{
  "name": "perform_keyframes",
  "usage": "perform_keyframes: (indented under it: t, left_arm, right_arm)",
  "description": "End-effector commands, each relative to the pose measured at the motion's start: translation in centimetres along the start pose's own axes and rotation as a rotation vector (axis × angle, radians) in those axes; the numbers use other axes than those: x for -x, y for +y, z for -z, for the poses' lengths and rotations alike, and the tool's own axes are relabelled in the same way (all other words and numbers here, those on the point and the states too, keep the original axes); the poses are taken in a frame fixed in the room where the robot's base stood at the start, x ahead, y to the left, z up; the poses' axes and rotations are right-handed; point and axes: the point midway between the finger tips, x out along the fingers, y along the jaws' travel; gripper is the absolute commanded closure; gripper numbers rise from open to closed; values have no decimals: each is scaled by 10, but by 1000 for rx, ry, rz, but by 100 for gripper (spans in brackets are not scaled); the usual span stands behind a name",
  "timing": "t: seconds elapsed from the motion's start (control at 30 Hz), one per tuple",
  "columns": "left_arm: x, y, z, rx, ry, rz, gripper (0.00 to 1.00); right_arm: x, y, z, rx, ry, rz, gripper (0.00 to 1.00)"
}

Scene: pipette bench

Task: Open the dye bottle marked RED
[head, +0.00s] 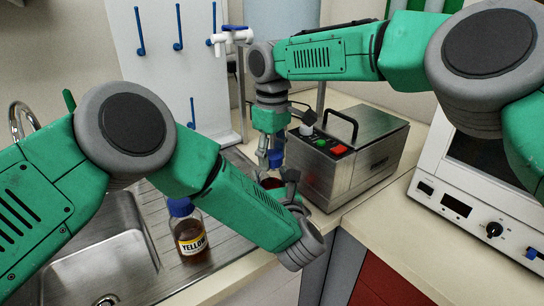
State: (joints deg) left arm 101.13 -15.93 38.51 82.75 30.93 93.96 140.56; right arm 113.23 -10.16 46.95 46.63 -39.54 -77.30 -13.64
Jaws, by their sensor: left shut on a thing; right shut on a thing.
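A bottle (270,183) with a red patch, mostly hidden behind my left forearm and fingers, is at the sink's right end. My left gripper (280,187) is shut on it; no label can be read. My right gripper (272,150) comes down from above and is shut on a blue cap (276,158) just over the bottle. I cannot tell whether the cap still touches the bottle's neck. A second bottle (191,235), marked YELLOW, stands upright on the drainboard with its blue cap on, left of my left forearm.
A metal water bath (378,150) stands close to the right of my grippers. A white instrument (455,208) is at the far right. The sink (90,250) is at lower left. A white pegboard (165,75) with blue pegs stands behind. Bare counter (335,222) shows in front of the bath.

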Motion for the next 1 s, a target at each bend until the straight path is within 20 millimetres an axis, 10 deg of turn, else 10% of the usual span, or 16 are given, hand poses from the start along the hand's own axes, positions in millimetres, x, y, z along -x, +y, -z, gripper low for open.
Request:
perform_keyframes:
  t: [1.0]
  left_arm:
    - [-1, 2, 2, -2, 6, -3, 100]
  right_arm:
    - [22, -1, 0, 0, -3, 4, 95]
